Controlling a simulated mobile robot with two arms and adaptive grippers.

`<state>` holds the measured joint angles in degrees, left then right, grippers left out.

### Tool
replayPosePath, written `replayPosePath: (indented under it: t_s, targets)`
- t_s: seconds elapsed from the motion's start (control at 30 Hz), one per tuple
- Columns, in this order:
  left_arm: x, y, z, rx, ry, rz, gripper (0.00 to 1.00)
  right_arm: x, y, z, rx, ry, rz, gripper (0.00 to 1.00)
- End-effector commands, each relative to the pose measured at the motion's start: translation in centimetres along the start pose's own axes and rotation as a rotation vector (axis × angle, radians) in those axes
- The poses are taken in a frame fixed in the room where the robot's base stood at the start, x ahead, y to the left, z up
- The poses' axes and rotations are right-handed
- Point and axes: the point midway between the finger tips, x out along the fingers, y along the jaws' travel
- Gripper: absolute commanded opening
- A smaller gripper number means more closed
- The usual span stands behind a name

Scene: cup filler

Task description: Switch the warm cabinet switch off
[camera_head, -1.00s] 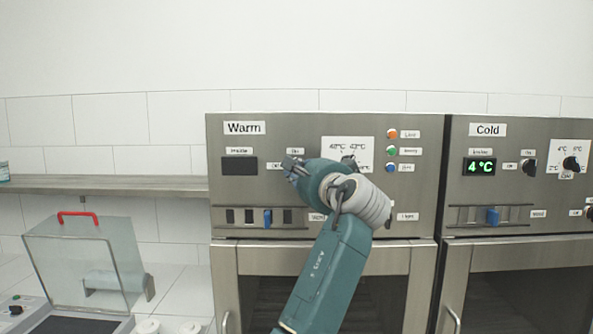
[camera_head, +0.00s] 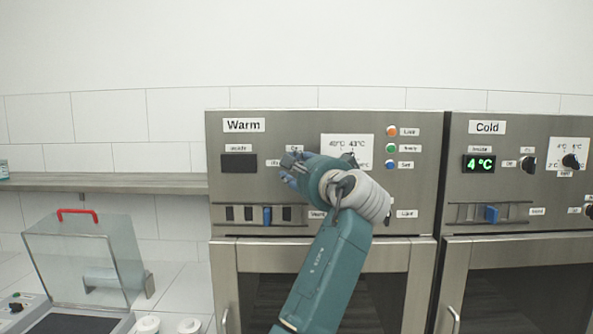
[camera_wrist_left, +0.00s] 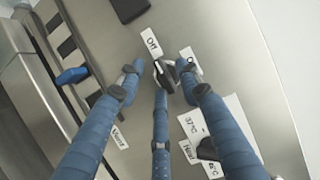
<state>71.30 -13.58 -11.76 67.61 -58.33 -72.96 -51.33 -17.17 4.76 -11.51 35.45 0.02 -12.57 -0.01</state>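The warm cabinet (camera_head: 325,125) has a steel panel with a "Warm" label. Its display (camera_head: 239,163) is dark. In the left wrist view, the black switch knob (camera_wrist_left: 168,76) sits beside the "Off" label (camera_wrist_left: 152,42); which way it points is hard to tell. My left gripper (camera_head: 292,168) is at the panel and hides the switch in the head view. In the wrist view, its blue fingers (camera_wrist_left: 160,75) are spread around the knob with a gap at the left finger. Firm contact is not clear. My right gripper is out of view.
The cold cabinet (camera_head: 515,135) stands to the right, its display lit at 4°C. A blue slider (camera_head: 267,215) is below the warm display. The temperature dial (camera_wrist_left: 207,148) is close to the right finger. A clear box with a red handle (camera_head: 77,213) stands at left.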

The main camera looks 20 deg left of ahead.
Motion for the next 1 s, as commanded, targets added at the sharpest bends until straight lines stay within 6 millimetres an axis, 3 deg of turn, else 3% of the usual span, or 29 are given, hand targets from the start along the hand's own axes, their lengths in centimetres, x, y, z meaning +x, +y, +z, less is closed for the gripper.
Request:
replayPosePath:
  t_s: [0.5,0.87,0.97,1.0]
  targets:
    - [-7.0,0.1,-0.1,0.0,0.002,0.002,0.35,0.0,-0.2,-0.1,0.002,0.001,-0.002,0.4]
    - [-7.4,0.2,-0.1,0.001,0.001,0.003,0.35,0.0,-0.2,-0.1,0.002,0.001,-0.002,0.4]
    - [-7.0,1.5,0.0,-0.008,0.004,0.022,0.35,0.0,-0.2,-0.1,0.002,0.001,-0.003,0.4]
    - [-6.8,2.7,0.1,-0.017,0.007,0.04,0.35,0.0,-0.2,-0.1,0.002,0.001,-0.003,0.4]
